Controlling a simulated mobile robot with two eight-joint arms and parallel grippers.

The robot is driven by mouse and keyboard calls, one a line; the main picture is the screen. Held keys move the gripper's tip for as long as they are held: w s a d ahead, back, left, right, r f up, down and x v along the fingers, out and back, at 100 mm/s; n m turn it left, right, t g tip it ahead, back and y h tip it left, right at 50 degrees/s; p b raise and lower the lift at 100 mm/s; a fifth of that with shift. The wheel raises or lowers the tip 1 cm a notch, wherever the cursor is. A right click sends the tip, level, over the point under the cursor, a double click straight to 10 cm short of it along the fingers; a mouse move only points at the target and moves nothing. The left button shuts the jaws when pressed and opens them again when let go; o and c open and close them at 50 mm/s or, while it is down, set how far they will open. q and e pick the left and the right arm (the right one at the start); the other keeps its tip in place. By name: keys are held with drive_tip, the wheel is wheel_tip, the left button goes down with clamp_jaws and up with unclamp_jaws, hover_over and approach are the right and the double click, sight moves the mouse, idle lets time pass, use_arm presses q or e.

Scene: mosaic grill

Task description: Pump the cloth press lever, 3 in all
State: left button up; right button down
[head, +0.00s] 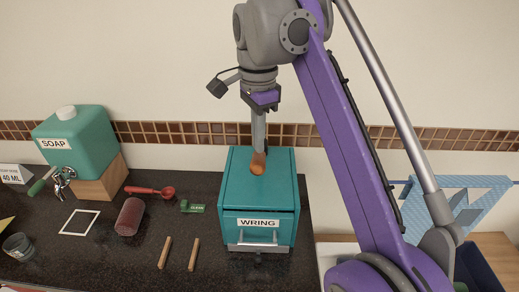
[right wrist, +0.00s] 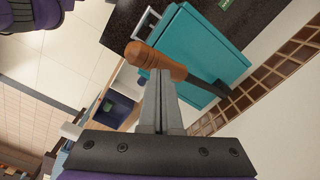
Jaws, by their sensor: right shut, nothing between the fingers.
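The cloth press is a teal box (head: 231,186) with a WRING label (head: 258,222) on its front, standing on the dark counter. Its lever has an orange-brown wooden handle (head: 258,164), seen over the box top. The right wrist view shows the handle (right wrist: 155,60) and its dark lever arm (right wrist: 208,84) beside the teal box (right wrist: 205,35). My right gripper (head: 259,140) points down above the handle; its fingers (right wrist: 161,85) are together and empty. The fingertips overlap the handle in view; I cannot tell if they touch it. My left gripper is not in view.
A teal soap dispenser (head: 88,140) stands on a wooden block at the left. A red scoop (head: 150,191), a dark red roll (head: 130,217), two wooden sticks (head: 165,252) and a green tag (head: 192,207) lie on the counter (head: 105,258). A glass (head: 18,246) stands front left.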

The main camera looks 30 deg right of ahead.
sight(259, 156)
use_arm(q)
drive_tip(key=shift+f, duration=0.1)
use_arm(e)
drive_tip(key=shift+f, duration=0.1)
idle(0.4)
drive_tip(key=shift+s+f+b, duration=0.1)
drive_tip(key=shift+f+b, duration=0.75)
drive_tip(key=shift+f, duration=0.65)
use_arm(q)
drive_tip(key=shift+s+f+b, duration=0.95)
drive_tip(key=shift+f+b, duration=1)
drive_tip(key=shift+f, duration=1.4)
use_arm(e)
drive_tip(key=shift+f, duration=3.45)
wheel_tip(259, 156, up, 6)
drive_tip(key=p, duration=0.5)
drive_tip(key=shift+r, duration=0.1)
drive_tip(key=shift+r+p, duration=1.45)
drive_tip(key=shift+r, duration=0.65)
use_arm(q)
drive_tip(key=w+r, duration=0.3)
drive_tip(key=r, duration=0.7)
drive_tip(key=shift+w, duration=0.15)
use_arm(e)
drive_tip(key=shift+w+f, duration=0.15)
drive_tip(key=shift+w, duration=0.05)
drive_tip(key=shift+s, duration=0.15)
